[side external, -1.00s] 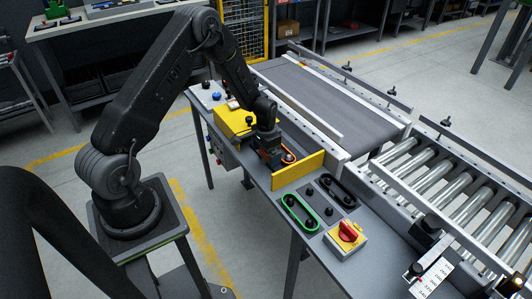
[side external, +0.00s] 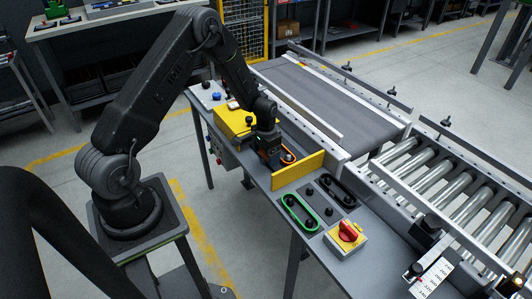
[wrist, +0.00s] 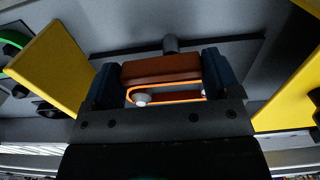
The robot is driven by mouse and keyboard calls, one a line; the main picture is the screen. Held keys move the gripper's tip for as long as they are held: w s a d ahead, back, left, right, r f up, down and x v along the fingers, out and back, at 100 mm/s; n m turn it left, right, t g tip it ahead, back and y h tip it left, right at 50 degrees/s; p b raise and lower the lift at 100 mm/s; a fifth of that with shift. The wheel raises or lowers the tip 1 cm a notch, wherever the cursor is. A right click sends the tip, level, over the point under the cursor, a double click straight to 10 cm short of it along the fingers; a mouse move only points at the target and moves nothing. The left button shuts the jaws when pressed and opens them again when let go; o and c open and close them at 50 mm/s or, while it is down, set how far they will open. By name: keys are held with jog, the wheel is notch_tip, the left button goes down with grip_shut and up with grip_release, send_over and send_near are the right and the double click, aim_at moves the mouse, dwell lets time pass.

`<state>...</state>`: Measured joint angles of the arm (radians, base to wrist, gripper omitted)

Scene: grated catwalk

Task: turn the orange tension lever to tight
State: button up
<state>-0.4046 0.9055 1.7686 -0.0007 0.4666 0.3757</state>
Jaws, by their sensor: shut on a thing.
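My gripper (side external: 268,148) reaches down between two yellow guard plates on the grey bench, the nearer one (side external: 298,171) in front of it. In the wrist view my gripper (wrist: 160,77) has its dark blue fingers shut on the two ends of an orange-brown bar, which looks like the tension lever (wrist: 160,67). An orange belt loop (wrist: 165,88) with a pale round pulley (wrist: 143,99) shows beside the bar, between the fingers. In the side view the fingers and guard hide most of the lever. I cannot read a tight mark or the lever's angle.
A green belt loop (side external: 300,211), a black belt loop (side external: 338,190) and a red rotary switch on a yellow box (side external: 347,234) sit on the near bench. A grey conveyor (side external: 325,90) and rollers (side external: 440,170) run along its far side. Guards stand close on both sides.

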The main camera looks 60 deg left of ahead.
jog(key=n, duration=0.4)
jog(key=shift+w, duration=0.15)
jog(key=n, duration=0.4)
jog(key=shift+w+a+n, duration=0.15)
jog(key=shift+w+n, duration=0.1)
jog(key=shift+n, duration=0.05)
jog(key=n, duration=0.4)
jog(key=shift+w+a+n, duration=0.1)
jog(key=shift+a+n, duration=0.1)
jog(key=shift+n, duration=0.1)
jog(key=n, duration=0.4)
jog(key=shift+a, duration=0.2)
jog(key=shift+n, duration=0.3)
jog(key=o, duration=0.8)
notch_tip(320, 180, up, 14)
